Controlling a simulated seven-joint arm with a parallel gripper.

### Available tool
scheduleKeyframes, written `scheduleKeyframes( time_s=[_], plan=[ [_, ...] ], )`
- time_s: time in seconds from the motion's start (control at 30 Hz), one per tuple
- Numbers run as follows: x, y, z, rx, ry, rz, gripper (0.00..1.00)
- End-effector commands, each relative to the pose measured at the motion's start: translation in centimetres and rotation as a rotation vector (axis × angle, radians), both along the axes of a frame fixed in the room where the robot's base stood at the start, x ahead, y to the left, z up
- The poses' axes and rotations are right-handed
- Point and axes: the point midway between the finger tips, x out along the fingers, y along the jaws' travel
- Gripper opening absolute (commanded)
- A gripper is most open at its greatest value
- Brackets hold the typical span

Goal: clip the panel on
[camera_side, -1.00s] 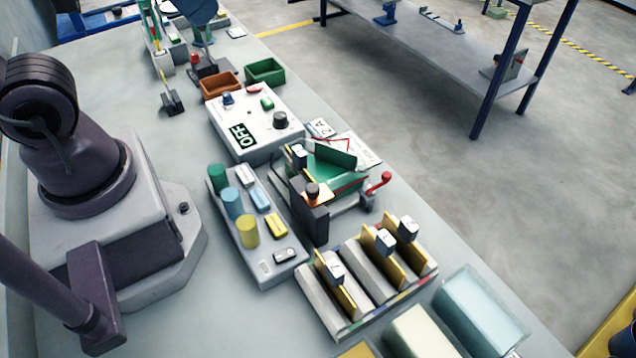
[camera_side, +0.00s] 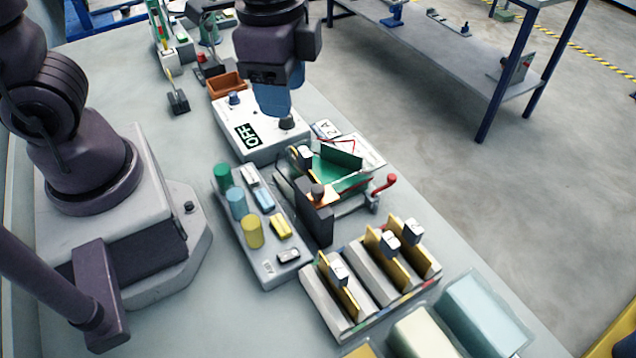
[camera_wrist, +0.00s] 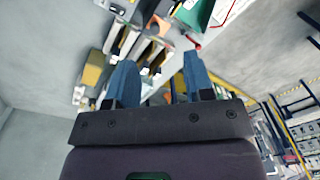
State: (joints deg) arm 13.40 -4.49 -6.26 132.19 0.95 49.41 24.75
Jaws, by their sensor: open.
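The rack (camera_side: 338,322) stands at the front of the bench. Several yellow panels (camera_side: 396,268) stand upright in its slots, with pale clip-like blocks (camera_side: 411,232) at their upper edges. Behind it is a fixture with a green plate (camera_side: 341,154), a dark block (camera_side: 314,222) and a red-knobbed lever (camera_side: 385,185). My gripper (camera_side: 274,105) has blue fingers and hangs over the white control box, behind the fixture. In the wrist view my gripper (camera_wrist: 158,62) has its fingers apart with nothing held between them. The rack (camera_wrist: 153,50) appears beyond the fingers.
The white control box (camera_side: 225,113) carries an OFF label and knobs. A grey tray (camera_side: 266,272) holds coloured cylinders and small blocks left of the fixture. An orange-brown bin (camera_side: 228,83) sits behind the box. A pale blue block (camera_side: 485,315) stands at front right.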

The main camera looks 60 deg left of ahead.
Motion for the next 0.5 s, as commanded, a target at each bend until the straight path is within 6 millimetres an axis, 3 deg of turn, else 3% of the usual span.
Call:
scheduleKeyframes(
  time_s=[0.1,0.2,0.33,0.5],
  plan=[
    [1.0,-2.6,-2.7,0.017,0.075,-0.316,0.48],
    [1.7,-3.8,-3.5,0.015,0.086,-0.525,0.48],
    [2.5,-4.2,-3.1,0.016,0.057,-0.694,0.48],
    [2.5,-4.1,-3.4,0.019,0.053,-0.787,0.48]
  ],
)
